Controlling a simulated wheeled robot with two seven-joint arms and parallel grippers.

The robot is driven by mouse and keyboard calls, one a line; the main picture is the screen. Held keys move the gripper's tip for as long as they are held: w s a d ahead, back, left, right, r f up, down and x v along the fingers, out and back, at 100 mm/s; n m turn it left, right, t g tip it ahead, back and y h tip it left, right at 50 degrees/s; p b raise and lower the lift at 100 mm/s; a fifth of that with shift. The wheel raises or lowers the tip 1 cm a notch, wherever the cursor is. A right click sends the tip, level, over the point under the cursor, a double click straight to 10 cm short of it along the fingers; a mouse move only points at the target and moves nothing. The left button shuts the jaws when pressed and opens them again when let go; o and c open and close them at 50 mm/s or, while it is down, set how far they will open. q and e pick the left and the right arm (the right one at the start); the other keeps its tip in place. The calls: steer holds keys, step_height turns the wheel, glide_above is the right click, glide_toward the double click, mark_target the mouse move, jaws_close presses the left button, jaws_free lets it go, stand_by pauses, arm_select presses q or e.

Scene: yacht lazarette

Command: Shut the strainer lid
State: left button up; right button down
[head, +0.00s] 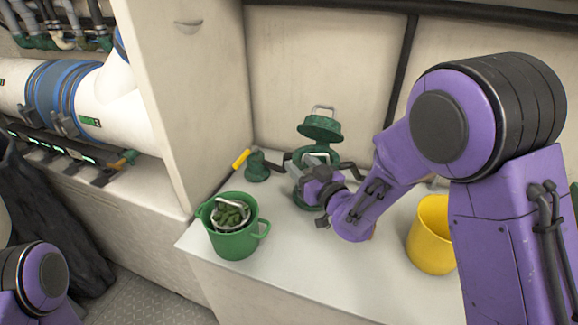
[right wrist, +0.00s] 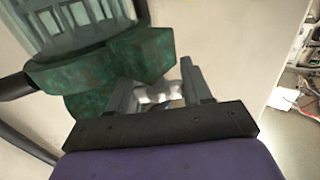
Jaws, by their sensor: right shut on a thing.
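The strainer (head: 311,192) is a green fitting on the white counter near the back wall. Its round green lid (head: 320,128) stands raised above and behind the body, with a pale loop handle on top. My right gripper (head: 299,169) is at the strainer's upper front, below the lid. In the right wrist view, its fingers (right wrist: 162,92) are shut on a pale metal piece (right wrist: 158,93) beside the strainer's green collar (right wrist: 95,62) and clear bowl (right wrist: 85,22). I cannot tell which part this piece is. My left gripper is out of view.
A green bucket (head: 238,245) holding a basket of green weed (head: 231,214) stands front left on the counter (head: 300,275). A yellow bucket (head: 430,240) stands at right. A valve with a yellow handle (head: 241,159) sits left of the strainer. The counter's front middle is clear.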

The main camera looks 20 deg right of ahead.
mark_target(308, 171)
steer(key=c, duration=0.6)
jaws_free()
steer(key=shift+o, duration=0.2)
steer(key=shift+s, duration=0.1)
steer(key=b+v, duration=0.1)
steer(key=v, duration=0.6)
steer(key=p+v, duration=0.3)
steer(key=p, duration=0.1)
steer(key=shift+s+d+p, duration=0.1)
steer(key=shift+s+p, duration=0.1)
steer(key=shift+p, duration=0.15)
